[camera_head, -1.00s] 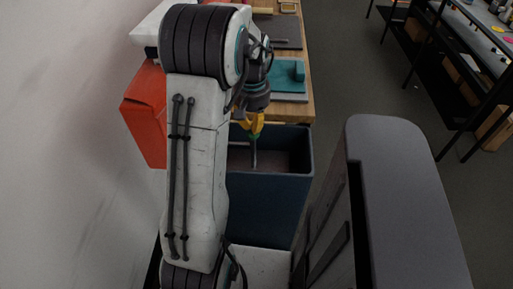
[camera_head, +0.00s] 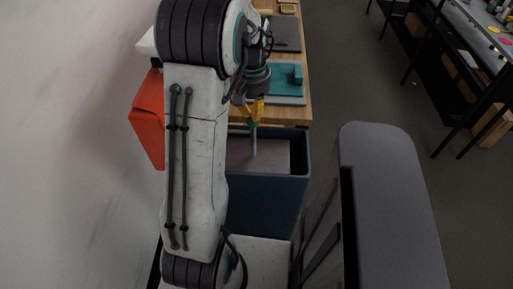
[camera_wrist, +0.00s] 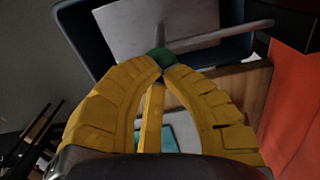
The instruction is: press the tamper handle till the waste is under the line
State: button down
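A dark blue bin (camera_head: 262,203) stands open in front of the workbench. A flat grey tamper plate (camera_head: 270,158) lies inside it, a little below the rim; a thin grey handle rod (camera_head: 254,142) rises from it. My gripper (camera_head: 253,112) is above the bin at the rod's top. In the wrist view, my yellow fingers (camera_wrist: 161,68) close around a green end piece (camera_wrist: 160,58) that joins the grey rod (camera_wrist: 225,35). The plate (camera_wrist: 150,22) and bin rim (camera_wrist: 85,42) also show there. The waste and the line are not visible.
An orange-red box (camera_head: 147,120) is at the left by the wall. Black shelving (camera_head: 440,70) stands far right, with open floor (camera_head: 350,70) between.

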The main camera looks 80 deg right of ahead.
jog(key=shift+r+p, duration=2.3)
jog(key=shift+r, duration=0.75)
jog(key=shift+d, duration=0.1)
jog(key=shift+a+f+m, duration=0.2)
jog(key=shift+f+m, duration=0.15)
jog(key=shift+m, duration=0.05)
jog(key=w+a+f+y, duration=0.1)
jog(key=a+f, duration=0.1)
jog(key=a, duration=0.6)
jog(key=w+a+r+n+t, duration=0.1)
jog(key=w+a+r+n, duration=0.2)
jog(key=w+a+n, duration=0.3)
jog(key=w+a+r+n+t, duration=0.1)
jog(key=w+a+r+n, duration=0.3)
jog(key=a, duration=1.1)
jog(key=w+a+r+n+t+h, duration=0.1)
jog(key=w+a+r+n+t, duration=0.1)
jog(key=w+a+n, duration=0.6)
jog(key=shift+w+a+r, duration=0.7)
jog(key=shift+w+a, duration=0.3)
jog(key=shift+a, duration=0.35)
